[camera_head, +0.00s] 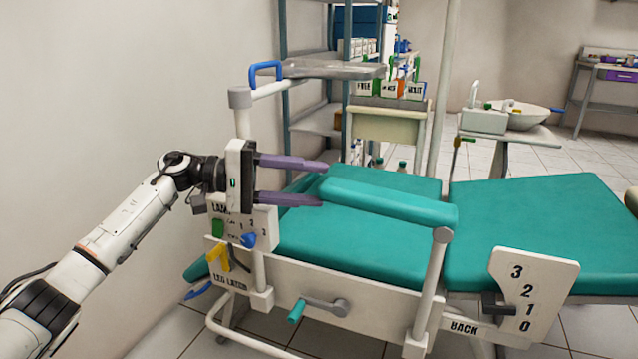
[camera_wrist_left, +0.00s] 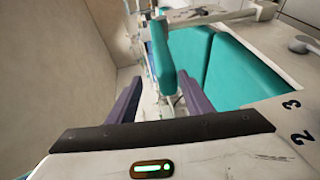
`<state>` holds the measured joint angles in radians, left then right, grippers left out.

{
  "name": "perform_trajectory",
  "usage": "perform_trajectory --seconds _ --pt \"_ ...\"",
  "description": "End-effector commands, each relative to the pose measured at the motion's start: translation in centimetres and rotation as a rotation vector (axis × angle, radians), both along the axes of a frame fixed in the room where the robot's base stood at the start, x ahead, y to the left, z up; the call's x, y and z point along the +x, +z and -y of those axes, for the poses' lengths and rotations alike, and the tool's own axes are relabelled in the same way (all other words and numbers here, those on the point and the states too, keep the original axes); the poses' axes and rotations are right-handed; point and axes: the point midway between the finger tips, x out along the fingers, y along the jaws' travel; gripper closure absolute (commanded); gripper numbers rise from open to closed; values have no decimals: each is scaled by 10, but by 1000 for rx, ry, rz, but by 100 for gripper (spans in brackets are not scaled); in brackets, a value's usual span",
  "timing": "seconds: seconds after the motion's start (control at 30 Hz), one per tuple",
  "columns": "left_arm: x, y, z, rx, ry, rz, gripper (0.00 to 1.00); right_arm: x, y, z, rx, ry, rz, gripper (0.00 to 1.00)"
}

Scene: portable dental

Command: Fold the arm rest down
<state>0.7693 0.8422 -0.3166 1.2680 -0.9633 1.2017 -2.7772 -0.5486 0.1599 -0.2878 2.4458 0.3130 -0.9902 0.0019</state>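The arm rest (camera_head: 390,201) is a long teal pad beside the teal dental chair (camera_head: 355,245), joined near its right end to a white post (camera_head: 432,275). It lies roughly level, above the seat's near side. My left gripper (camera_head: 322,183) is open at the pad's left end, one purple finger above and one below in the head view. In the left wrist view, the arm rest (camera_wrist_left: 160,55) runs away from between the open fingers (camera_wrist_left: 160,88). Clear gaps show beside it there, so it does not look gripped. My right gripper is not in view.
A white post with a grey tray (camera_head: 330,69) and blue handle (camera_head: 265,70) rises behind my left gripper. A crank (camera_head: 325,306) and a numbered plate (camera_head: 522,290) are on the chair's near side. A basin (camera_head: 520,115) stands behind.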

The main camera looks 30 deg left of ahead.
Motion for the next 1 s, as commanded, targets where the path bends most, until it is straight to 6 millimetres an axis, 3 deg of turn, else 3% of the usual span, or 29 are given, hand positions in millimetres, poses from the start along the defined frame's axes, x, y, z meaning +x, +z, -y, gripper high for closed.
perform_trajectory --seconds 0.27,1.0 --pt "-1 0 -2 -1 1 1 55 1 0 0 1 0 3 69" --pt "-23 2 -47 0 1 -2 55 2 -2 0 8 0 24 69"
